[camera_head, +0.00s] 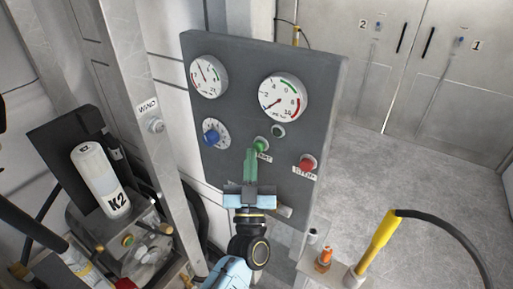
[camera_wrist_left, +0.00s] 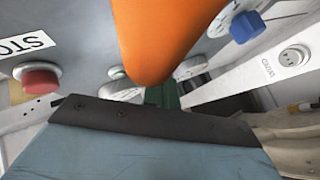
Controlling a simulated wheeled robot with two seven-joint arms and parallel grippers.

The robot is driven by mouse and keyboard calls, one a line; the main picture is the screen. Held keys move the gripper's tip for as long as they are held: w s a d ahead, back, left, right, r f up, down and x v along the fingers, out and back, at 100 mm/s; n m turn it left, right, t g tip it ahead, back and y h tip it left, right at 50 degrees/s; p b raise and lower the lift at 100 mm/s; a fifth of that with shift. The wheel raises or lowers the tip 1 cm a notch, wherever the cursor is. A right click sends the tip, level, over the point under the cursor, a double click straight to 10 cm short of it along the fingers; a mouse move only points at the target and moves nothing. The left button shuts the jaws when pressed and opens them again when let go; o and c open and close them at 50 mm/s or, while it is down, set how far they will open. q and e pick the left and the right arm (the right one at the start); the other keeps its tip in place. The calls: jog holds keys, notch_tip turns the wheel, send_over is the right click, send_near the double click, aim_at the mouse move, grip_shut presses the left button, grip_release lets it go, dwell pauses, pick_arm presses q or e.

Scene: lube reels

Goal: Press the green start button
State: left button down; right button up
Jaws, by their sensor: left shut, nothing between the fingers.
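The green start button (camera_head: 261,144) is on the dark grey panel (camera_head: 225,160), above a small label partly covered by my gripper. My left gripper (camera_head: 251,156) comes up from below in the head view. Its narrow green fingers are shut and empty, with the tips just below and left of the button. I cannot tell whether they touch it. In the left wrist view, a green strip (camera_wrist_left: 165,95) shows behind the dark gripper body, and a large orange shape hides the button area. My right gripper is not in view.
The red stop button (camera_head: 306,164) is to the right and a blue knob (camera_head: 211,138) to the left. Two gauges (camera_head: 208,76) (camera_head: 283,96) sit above. A metal post (camera_head: 140,90) stands left of the panel. A yellow-handled hose (camera_head: 378,243) is at lower right.

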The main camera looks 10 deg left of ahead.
pick_arm(q)
jog(key=shift+w+d+r+b, duration=0.25)
jog(key=shift+d+r+b, duration=0.05)
jog(key=shift+d+r, duration=0.1)
dwell(1.4)
jog(key=shift+a, duration=0.1)
jog(key=shift+p, duration=0.3)
jog(key=shift+s, duration=0.1)
jog(key=s+p, duration=0.1)
jog(key=s+a+p, duration=0.2)
jog(key=shift+s+f, duration=0.4)
jog(key=shift+s, duration=0.1)
dwell(0.7)
